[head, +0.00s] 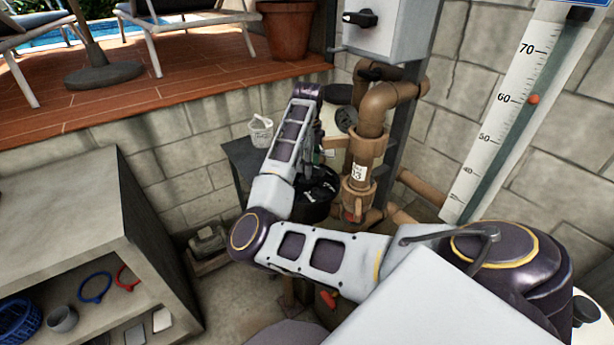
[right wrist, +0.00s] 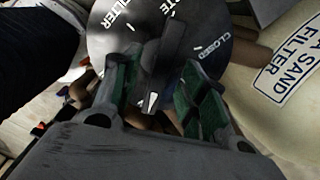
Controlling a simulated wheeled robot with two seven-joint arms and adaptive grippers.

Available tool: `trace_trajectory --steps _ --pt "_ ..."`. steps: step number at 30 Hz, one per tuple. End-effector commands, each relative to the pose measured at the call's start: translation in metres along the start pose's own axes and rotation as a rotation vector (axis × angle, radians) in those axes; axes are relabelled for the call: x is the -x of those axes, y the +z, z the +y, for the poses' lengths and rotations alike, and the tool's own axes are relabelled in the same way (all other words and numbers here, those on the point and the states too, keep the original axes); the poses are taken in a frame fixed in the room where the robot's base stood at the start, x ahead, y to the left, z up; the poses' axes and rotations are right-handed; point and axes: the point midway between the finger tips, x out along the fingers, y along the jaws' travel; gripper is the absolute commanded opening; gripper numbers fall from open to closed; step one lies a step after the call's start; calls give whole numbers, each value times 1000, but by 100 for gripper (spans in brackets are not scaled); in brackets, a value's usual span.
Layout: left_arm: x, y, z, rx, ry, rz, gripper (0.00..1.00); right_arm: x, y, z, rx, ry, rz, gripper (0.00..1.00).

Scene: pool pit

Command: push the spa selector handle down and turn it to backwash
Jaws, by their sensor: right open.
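In the right wrist view the selector handle (right wrist: 165,45) is a black bar with a white pointer mark at its near end. It crosses a dark round dial (right wrist: 112,38) with white lettering; FILTER and CLOSED are readable, and the near part of the dial is hidden. My right gripper (right wrist: 160,75) is open, with a green-padded finger on each side of the handle. I cannot tell whether the fingers touch it. In the head view my right gripper (head: 318,148) is mostly hidden by my arm, above the black valve (head: 318,190). My left gripper is out of view.
A cream tank (right wrist: 290,60) lettered "A SAND FILTER" stands beside the dial. Brown pipes (head: 378,105) rise right of the valve, below a grey switch box (head: 390,35). A concrete shelf (head: 70,205) stands at left.

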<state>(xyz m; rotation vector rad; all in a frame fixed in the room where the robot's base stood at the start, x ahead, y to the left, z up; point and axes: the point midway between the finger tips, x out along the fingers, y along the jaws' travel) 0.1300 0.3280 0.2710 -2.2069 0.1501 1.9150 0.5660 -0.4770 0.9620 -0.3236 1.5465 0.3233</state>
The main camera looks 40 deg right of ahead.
Motion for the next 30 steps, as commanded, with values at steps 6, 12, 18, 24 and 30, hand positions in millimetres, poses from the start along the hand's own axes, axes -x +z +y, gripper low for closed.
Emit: trace_trajectory --steps 6,12,18,24,30 --pt "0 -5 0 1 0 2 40 -2 0 0 1 0 0 43" --pt "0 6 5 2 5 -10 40 -2 0 0 1 0 0 43" --pt "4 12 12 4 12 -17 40 4 0 0 1 0 0 43" --pt "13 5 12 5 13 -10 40 21 0 0 0 0 -1 43" --pt "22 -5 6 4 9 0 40 37 0 0 0 1 -1 43"
